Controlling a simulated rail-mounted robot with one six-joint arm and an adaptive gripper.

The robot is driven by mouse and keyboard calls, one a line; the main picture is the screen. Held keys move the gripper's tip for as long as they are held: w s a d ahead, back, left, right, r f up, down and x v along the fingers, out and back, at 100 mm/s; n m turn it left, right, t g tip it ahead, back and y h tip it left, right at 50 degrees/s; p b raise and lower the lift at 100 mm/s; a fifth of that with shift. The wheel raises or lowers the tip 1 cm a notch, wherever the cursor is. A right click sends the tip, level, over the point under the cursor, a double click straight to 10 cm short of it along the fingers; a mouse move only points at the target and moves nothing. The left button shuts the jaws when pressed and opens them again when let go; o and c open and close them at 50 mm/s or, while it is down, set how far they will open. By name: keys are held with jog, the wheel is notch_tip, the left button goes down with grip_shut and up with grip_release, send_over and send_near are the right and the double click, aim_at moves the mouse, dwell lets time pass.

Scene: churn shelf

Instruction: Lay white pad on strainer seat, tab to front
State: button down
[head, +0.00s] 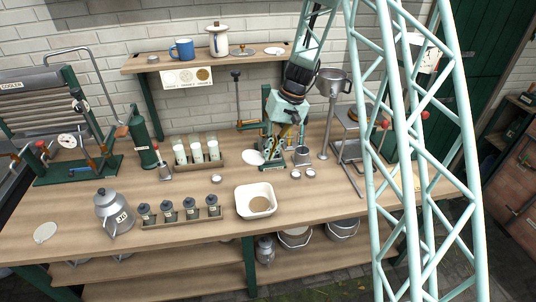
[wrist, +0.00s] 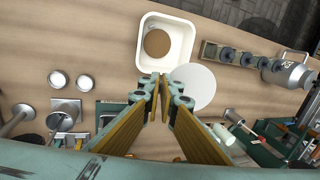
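A round white pad (head: 253,157) shows beside my gripper (head: 267,155) in the head view. In the wrist view the pad (wrist: 197,87) lies flat just right of the fingertips of my gripper (wrist: 160,84). It looks larger than the brown disc in the tray, so it seems raised above the bench. The fingertips are close together at the pad's edge. They seem shut on its tab, which they hide. A metal strainer bowl (head: 333,80) stands on a post at the right in the head view; its inside seat is not clear.
A white tray (head: 246,209) with a brown disc stands in front. A rack of dark-topped bottles (head: 181,221), a can (head: 115,213) and a rack of white bottles (head: 199,157) are to the left. Two small lids (head: 303,173) and a metal cup (head: 301,155) are near on the right.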

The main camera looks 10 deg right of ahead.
jog(key=shift+f+b, duration=5.15)
jog(key=shift+f, duration=0.3)
jog(key=shift+d, duration=0.2)
